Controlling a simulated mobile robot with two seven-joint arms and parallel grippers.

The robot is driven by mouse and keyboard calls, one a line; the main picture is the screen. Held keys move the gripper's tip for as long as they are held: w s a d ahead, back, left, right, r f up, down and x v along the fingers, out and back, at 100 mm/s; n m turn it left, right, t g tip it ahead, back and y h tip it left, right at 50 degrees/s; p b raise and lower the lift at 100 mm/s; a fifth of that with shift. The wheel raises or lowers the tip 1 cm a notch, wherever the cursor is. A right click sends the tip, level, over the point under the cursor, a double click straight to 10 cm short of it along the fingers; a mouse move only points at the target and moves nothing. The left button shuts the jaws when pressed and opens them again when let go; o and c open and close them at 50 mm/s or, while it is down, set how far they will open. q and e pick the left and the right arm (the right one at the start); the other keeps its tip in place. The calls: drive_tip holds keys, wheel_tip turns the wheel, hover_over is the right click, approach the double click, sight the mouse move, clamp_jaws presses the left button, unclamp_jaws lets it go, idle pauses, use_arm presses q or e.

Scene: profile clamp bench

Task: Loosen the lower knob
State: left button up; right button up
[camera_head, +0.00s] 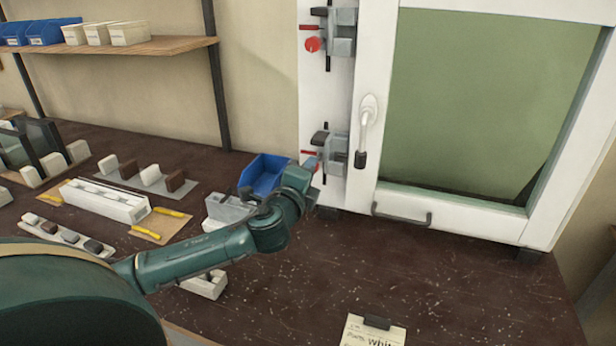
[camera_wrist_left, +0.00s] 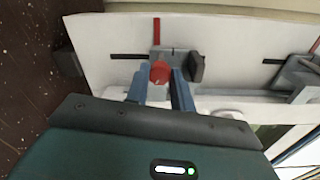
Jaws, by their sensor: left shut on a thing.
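The lower clamp (camera_head: 330,152) is mounted on the white frame post, and my left gripper (camera_head: 312,168) reaches it from the left, covering its knob in the head view. In the left wrist view the red lower knob (camera_wrist_left: 159,72) sits between the fingertips of my left gripper (camera_wrist_left: 160,82), which is shut on it. The upper clamp (camera_head: 340,38) with its own red knob (camera_head: 312,44) is higher on the same post, with nothing touching it. My right gripper is not in view.
A white-framed window (camera_head: 480,110) with a handle (camera_head: 367,115) stands right of the clamps. A blue bin (camera_head: 264,174) sits close behind my left forearm. White profile pieces (camera_head: 105,200) lie on the bench at left. The bench (camera_head: 400,270) front centre is mostly clear, apart from a paper card (camera_head: 372,333).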

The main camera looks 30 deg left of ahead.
use_arm(q)
drive_tip(key=shift+n+b, duration=0.4)
drive_tip(key=shift+n, duration=3.3)
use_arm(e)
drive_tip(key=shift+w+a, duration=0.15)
use_arm(q)
drive_tip(key=o, duration=1)
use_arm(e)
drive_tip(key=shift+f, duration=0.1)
use_arm(q)
drive_tip(key=shift+s, duration=0.1)
drive_tip(key=b+v, duration=0.2)
drive_tip(key=v, duration=1.1)
drive_tip(key=shift+a, duration=0.15)
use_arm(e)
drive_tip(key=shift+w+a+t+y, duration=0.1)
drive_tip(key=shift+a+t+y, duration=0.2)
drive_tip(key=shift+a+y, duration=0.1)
